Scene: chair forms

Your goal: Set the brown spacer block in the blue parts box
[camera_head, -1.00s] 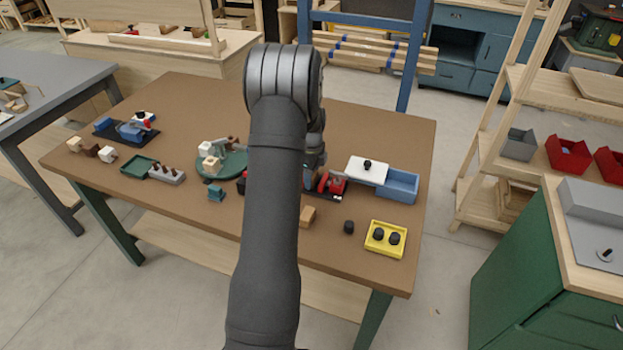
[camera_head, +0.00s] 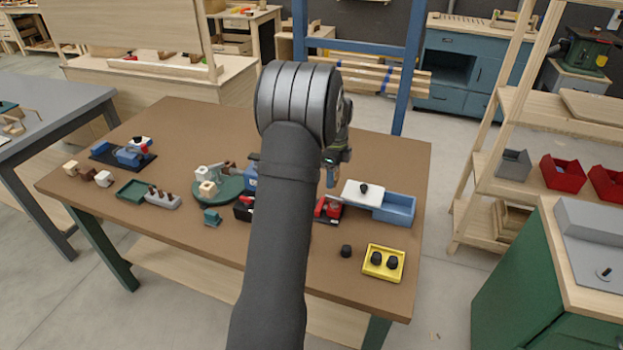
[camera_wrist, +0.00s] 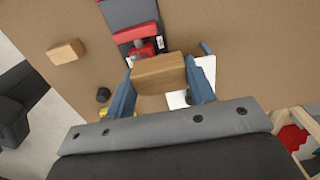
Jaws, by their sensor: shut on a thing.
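My gripper (camera_wrist: 160,84) is shut on a brown wooden block (camera_wrist: 158,72), held crosswise between its two blue fingers in the wrist view. In the head view the gripper (camera_head: 333,174) is mostly behind my arm, above the table near the white lid; the held block cannot be made out there. The blue parts box (camera_head: 400,210) stands at the table's right side, its right part open from above. A white lid (camera_head: 361,192) with a black knob lies at its left, seeming to cover part of it. In the wrist view my right finger hides most of the box.
A similar wooden block (camera_wrist: 66,52) lies on the table in the wrist view. A red-and-black clamp-like fixture (camera_head: 327,209) sits left of the box. A yellow tray (camera_head: 383,275) with black knobs and a loose black knob (camera_head: 346,251) are nearer. The table's right edge is close.

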